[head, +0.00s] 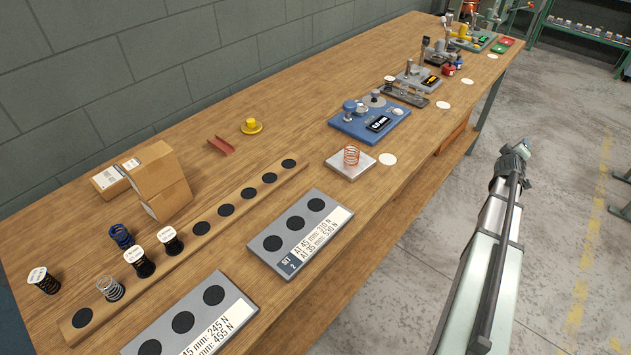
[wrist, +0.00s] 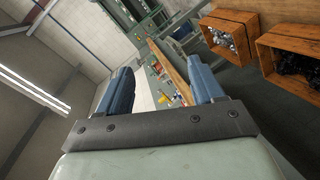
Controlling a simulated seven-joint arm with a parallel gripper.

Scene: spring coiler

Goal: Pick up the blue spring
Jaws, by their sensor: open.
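In the head view my arm reaches up at the right, over the floor beyond the bench's front edge, far from the spring. The blue spring does not show in the wrist view.
Near the blue spring are a silver spring (head: 110,289), black springs with white caps (head: 135,256), and cardboard boxes (head: 157,173). A wooden strip (head: 217,217) with black discs and grey set plates (head: 331,207) lie in front. A copper spring (head: 351,155) stands further right.

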